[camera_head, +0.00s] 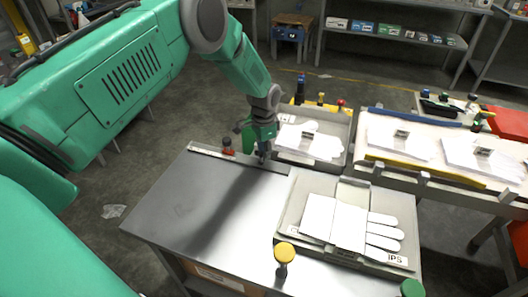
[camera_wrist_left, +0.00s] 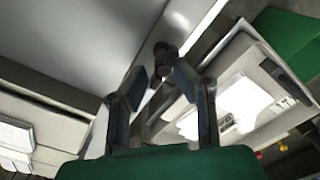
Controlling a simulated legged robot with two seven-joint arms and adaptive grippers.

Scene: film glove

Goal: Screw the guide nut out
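A small dark knob or nut (camera_wrist_left: 163,50) stands at the edge of the grey metal table (camera_wrist_left: 85,40), just past the fingertips in the left wrist view. Which part is the guide nut is not certain. My left gripper (camera_wrist_left: 164,78) points down at this knob, with a gap between its fingers and nothing clearly held. In the head view my left gripper (camera_head: 263,153) is over the table's far edge, small and dark. My right gripper is not in view.
A grey fixture with a white glove (camera_head: 350,226) sits on the table's right half. A yellow-topped post (camera_head: 285,254) and a green cap (camera_head: 412,287) stand near the front.

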